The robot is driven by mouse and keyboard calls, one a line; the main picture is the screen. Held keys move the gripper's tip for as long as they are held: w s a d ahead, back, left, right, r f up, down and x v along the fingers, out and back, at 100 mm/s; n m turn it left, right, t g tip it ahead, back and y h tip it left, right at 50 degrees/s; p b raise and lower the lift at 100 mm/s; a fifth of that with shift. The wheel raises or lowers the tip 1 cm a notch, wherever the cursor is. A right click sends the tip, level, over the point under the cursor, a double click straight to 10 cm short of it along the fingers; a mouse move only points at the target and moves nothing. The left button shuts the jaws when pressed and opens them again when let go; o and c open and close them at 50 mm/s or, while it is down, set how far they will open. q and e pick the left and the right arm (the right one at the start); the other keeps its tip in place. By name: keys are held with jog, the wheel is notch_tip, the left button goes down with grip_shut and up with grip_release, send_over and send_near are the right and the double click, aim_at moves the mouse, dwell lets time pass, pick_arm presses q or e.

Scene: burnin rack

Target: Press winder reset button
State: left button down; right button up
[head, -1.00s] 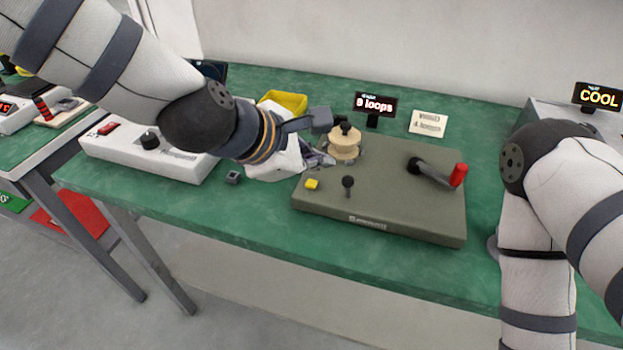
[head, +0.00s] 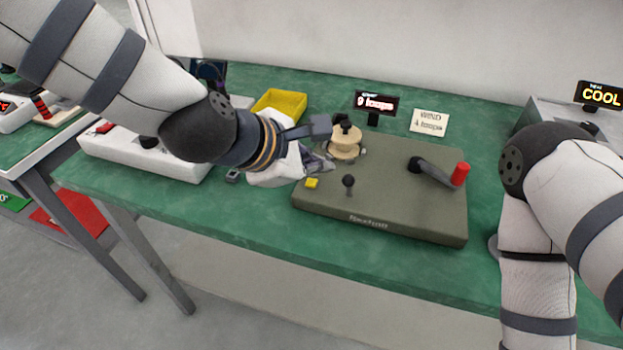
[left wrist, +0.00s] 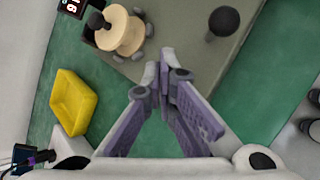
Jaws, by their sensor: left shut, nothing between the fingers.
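The winder (head: 400,205) is a flat olive-grey unit on the green table. A small yellow button (head: 312,183) sits near its front left corner, left of a black-knobbed lever (head: 348,182). I take the button for the reset button. My left gripper (head: 324,166) is shut and empty just behind and above the button; I cannot tell if it touches anything. In the left wrist view the shut fingers (left wrist: 163,62) point at the winder's edge, with the lever's knob (left wrist: 224,21) to the right. The button does not show there. My right arm shows, but its gripper does not.
A wooden spool (head: 345,145) stands behind the fingers. A red-handled crank (head: 458,174) is at the winder's right. A yellow bin (head: 281,104) and a white box (head: 130,155) stand left. A display (head: 376,104) reads 9 loops; a card (head: 429,121) reads wind 4 loops.

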pick_arm(q)
jog(key=shift+f, duration=0.1)
dwell(0.6)
jog(key=shift+f, duration=0.35)
jog(key=shift+f, duration=0.45)
pick_arm(e)
jog(key=shift+s+f, duration=0.1)
dwell(0.3)
pick_arm(q)
jog(key=shift+r, duration=0.15)
jog(key=shift+r+p, duration=0.5)
jog(key=shift+r, duration=0.35)
pick_arm(e)
jog(key=shift+w+r+t, duration=0.3)
jog(key=shift+w+r, duration=0.35)
jog(key=shift+w, duration=0.05)
pick_arm(q)
jog(key=shift+f, duration=0.15)
